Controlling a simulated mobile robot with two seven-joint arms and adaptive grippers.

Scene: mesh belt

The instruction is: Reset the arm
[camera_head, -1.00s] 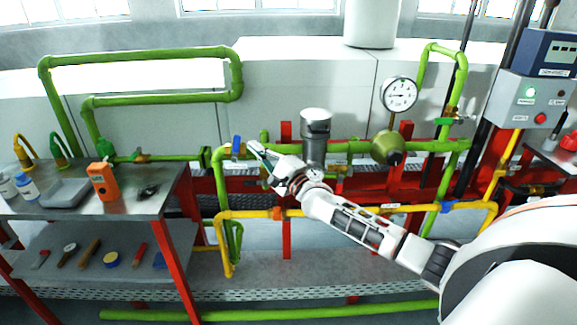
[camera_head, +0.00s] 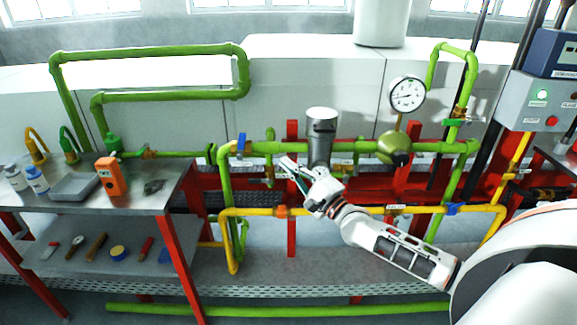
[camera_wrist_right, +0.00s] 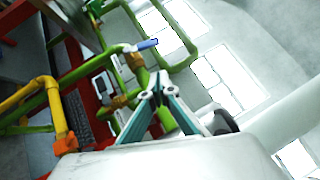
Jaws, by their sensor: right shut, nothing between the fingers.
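My right arm comes in from the right in the head view. Its gripper (camera_head: 290,168) is in front of the green pipework, just left of the grey metal cylinder (camera_head: 321,140). The gripper is shut and holds nothing. In the right wrist view its two fingers (camera_wrist_right: 160,82) meet at the tips. The blue valve handle (camera_head: 241,144) is to the left of the gripper, apart from it; it also shows in the right wrist view (camera_wrist_right: 148,44). My left gripper is in neither view.
A metal table (camera_head: 135,200) at the left holds an orange meter (camera_head: 111,176), a grey tray (camera_head: 75,187) and bottles. A yellow pipe (camera_head: 330,210) runs below the gripper. A round gauge (camera_head: 407,94) and a control box (camera_head: 535,103) stand to the right.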

